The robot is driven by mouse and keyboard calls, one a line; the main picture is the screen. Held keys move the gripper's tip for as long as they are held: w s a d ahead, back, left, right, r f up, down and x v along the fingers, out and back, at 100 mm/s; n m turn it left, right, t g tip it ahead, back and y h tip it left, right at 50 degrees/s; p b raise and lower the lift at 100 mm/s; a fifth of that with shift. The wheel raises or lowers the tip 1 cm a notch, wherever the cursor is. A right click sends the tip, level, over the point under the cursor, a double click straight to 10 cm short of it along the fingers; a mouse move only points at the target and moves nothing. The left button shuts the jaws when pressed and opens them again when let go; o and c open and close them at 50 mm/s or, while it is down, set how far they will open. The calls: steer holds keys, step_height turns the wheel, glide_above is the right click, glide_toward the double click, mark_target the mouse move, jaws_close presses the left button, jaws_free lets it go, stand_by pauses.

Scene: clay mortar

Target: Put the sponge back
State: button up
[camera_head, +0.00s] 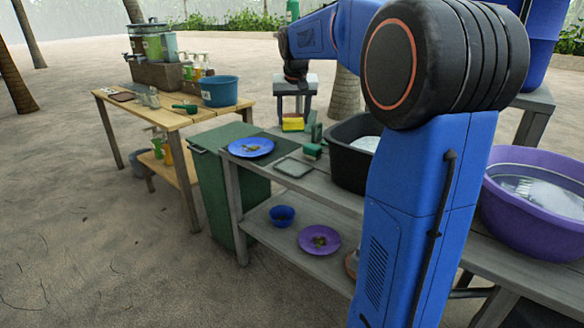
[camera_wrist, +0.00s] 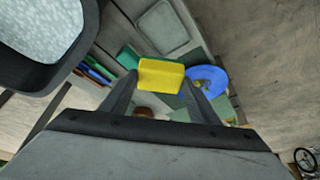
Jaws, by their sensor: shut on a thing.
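The sponge (camera_head: 293,124) is yellow with a green layer. My gripper (camera_head: 292,114) is shut on it and holds it above the far end of the grey counter (camera_head: 328,190). In the wrist view the yellow sponge (camera_wrist: 161,75) sits between the two dark fingers. A shallow pale tray (camera_head: 293,167) lies flat and empty on the counter, nearer the front. It also shows in the wrist view (camera_wrist: 168,27). A green block (camera_head: 312,151) lies behind the tray, beside the black basin. I cannot tell how far the sponge is above the counter.
A blue plate (camera_head: 251,148) with scraps lies left of the tray. A black basin (camera_head: 347,168) and a purple basin (camera_head: 520,211) hold water. A blue bowl (camera_head: 282,215) and a purple plate (camera_head: 319,239) are on the lower shelf. A wooden table (camera_head: 180,118) stands at the left.

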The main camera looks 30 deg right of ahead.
step_height(320, 180, down, 14)
steer(key=shift+f, duration=0.25)
stand_by(0.6)
steer(key=o, duration=1.1)
steer(key=shift+f, duration=0.1)
steer(key=v, duration=1.2)
steer(key=s+a+n, duration=0.1)
steer(key=s+a, duration=0.5)
steer(key=s, duration=0.3)
steer(key=s+a+f+n, duration=0.1)
steer(key=s+a+f, duration=0.2)
steer(key=s, duration=0.5)
steer(key=s+a+f+n+y, duration=0.1)
steer(key=s+a+f, duration=0.2)
steer(key=s, duration=0.6)
steer(key=s+a+f+n+y, duration=0.1)
steer(key=s+a+f+n, duration=0.1)
steer(key=s+a+f, duration=0.2)
steer(key=shift+s+f+t, duration=0.1)
steer(key=shift+s+f, duration=0.4)
steer(key=shift+s, duration=0.25)
steer(key=shift+s+f+t, duration=0.1)
steer(key=shift+s+f, duration=0.35)
steer(key=shift+s, duration=0.35)
steer(key=shift+s+f+t, duration=0.1)
steer(key=shift+s+f, duration=0.4)
steer(key=shift+s, duration=0.25)
